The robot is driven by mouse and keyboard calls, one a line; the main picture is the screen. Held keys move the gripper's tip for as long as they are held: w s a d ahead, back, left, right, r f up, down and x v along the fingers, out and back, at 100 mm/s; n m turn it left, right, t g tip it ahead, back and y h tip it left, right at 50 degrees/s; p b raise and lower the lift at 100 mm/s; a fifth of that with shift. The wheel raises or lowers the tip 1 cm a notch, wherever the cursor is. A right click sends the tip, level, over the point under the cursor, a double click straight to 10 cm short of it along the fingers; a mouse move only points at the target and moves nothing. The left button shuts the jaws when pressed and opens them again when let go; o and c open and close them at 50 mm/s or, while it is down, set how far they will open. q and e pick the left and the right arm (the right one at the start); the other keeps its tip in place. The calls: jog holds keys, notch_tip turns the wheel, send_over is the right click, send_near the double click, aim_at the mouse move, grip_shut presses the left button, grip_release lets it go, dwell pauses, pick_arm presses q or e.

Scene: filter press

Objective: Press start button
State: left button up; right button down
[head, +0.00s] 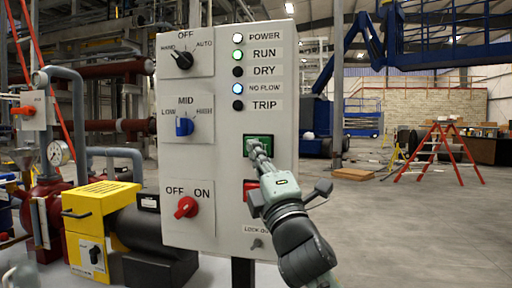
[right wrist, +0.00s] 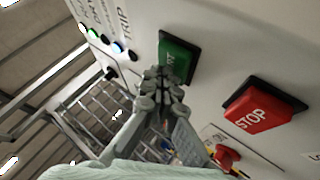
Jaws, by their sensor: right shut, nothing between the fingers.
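The green start button (head: 258,139) sits in a dark square frame on the grey control panel (head: 205,235). It also shows in the right wrist view (right wrist: 177,57), its label partly covered by my fingertips. My right gripper (head: 254,148) is shut and empty, with its fingertips at the button's face; they look in contact, but I cannot be sure. In the right wrist view the closed fingertips (right wrist: 163,77) overlap the button's lower edge. The RUN lamp (head: 238,54) is lit green. My left gripper is not in view.
The red STOP button (right wrist: 257,109) is just below, partly hidden by my arm in the head view. Knobs sit on the panel's left: a black selector (head: 183,59), a blue one (head: 185,127) and a red switch (head: 186,207).

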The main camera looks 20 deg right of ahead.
jog(key=shift+w+d, duration=0.15)
dwell(0.4)
jog(key=shift+s+a, duration=0.6)
jog(key=shift+s, duration=0.3)
jog(key=s+a, duration=0.1)
jog(key=s, duration=0.1)
jog(key=s+a+p, duration=0.1)
jog(key=s, duration=0.1)
jog(key=shift+a, duration=0.4)
dwell(0.4)
